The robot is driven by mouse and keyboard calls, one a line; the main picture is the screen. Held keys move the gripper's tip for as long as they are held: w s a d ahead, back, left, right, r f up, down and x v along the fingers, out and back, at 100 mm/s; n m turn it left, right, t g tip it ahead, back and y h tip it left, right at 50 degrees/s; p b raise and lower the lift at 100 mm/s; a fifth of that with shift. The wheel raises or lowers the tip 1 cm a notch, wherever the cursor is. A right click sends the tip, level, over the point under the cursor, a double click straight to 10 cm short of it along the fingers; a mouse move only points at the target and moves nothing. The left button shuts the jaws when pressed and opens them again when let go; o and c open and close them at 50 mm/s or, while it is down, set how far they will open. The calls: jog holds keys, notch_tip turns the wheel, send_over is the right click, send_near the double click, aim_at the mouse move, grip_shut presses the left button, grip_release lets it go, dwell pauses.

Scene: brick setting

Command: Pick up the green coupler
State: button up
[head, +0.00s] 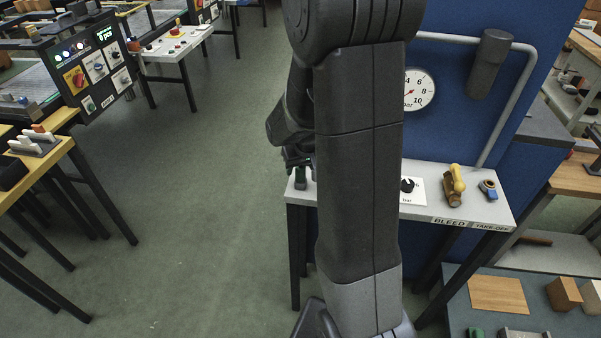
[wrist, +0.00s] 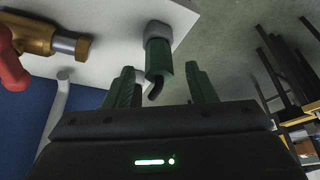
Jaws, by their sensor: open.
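The green coupler (wrist: 157,58) shows in the wrist view with a grey collar at its upper end, by the edge of the pale shelf top (wrist: 112,22). A short dark hooked piece sticks out of its near end. My gripper (wrist: 160,72) is open, with one dark green finger on each side of the coupler. Gaps show between the fingers and the coupler. In the head view my gripper (head: 298,160) is at the left end of the shelf (head: 430,176), and my arm hides much of that area.
A brass fitting with a red handle (wrist: 38,40) is left of the coupler in the wrist view. A brass valve with a yellow handle (head: 455,186) and a blue-yellow ring piece (head: 488,189) lie at the shelf's right. A blue panel (head: 450,80) stands behind. Open floor (head: 215,200) lies left.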

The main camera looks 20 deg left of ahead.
aim_at(301, 168)
jog(key=shift+x, duration=1.65)
jog(key=c, duration=1.1)
